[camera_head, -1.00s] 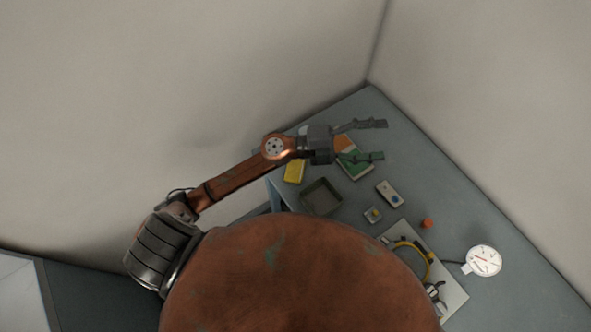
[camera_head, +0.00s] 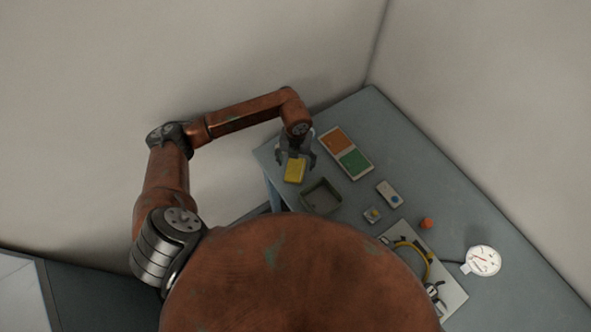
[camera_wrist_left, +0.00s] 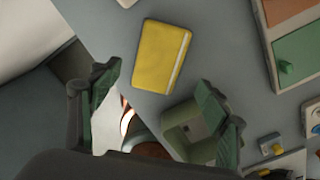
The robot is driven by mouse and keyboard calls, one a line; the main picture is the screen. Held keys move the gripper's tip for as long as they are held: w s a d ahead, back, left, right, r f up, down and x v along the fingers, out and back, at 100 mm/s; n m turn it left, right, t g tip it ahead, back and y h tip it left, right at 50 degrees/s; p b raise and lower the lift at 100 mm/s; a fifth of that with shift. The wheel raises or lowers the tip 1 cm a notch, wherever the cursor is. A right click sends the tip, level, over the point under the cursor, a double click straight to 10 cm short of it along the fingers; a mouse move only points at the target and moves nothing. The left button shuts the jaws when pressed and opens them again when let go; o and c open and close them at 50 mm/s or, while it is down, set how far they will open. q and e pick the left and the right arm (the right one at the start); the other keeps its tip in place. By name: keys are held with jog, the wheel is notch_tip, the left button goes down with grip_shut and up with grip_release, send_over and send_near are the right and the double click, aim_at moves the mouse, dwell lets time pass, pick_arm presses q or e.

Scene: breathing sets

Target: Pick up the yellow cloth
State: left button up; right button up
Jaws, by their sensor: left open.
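The yellow cloth (camera_head: 294,171) is a small folded rectangle with a pale stripe along one edge. It lies flat on the grey table near its left edge, and it also shows in the left wrist view (camera_wrist_left: 161,56). My left gripper (camera_head: 297,164) is over the cloth in the head view, with its fingers spread. In the left wrist view the open fingers (camera_wrist_left: 160,88) are apart, with the cloth ahead of them and nothing between them. My right gripper is not in view.
A dark open tray (camera_head: 321,196) stands just right of the cloth. An orange and green panel (camera_head: 346,153) lies behind it. A small block (camera_head: 372,214), a switch box (camera_head: 390,193), an orange knob (camera_head: 426,223), a gauge (camera_head: 483,261) and a board (camera_head: 452,296) lie further right.

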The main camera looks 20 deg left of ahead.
aim_at(295, 171)
pick_arm(q)
jog(key=f, duration=0.2)
jog(key=f+p, duration=0.1)
jog(key=f, duration=0.1)
jog(key=shift+s+a+f, duration=0.1)
jog(key=shift+s, duration=0.1)
jog(key=shift+f, duration=0.45)
jog(key=shift+c, duration=0.5)
jog(key=c, duration=1.3)
jog(key=shift+o, duration=0.2)
jog(key=shift+r, duration=0.15)
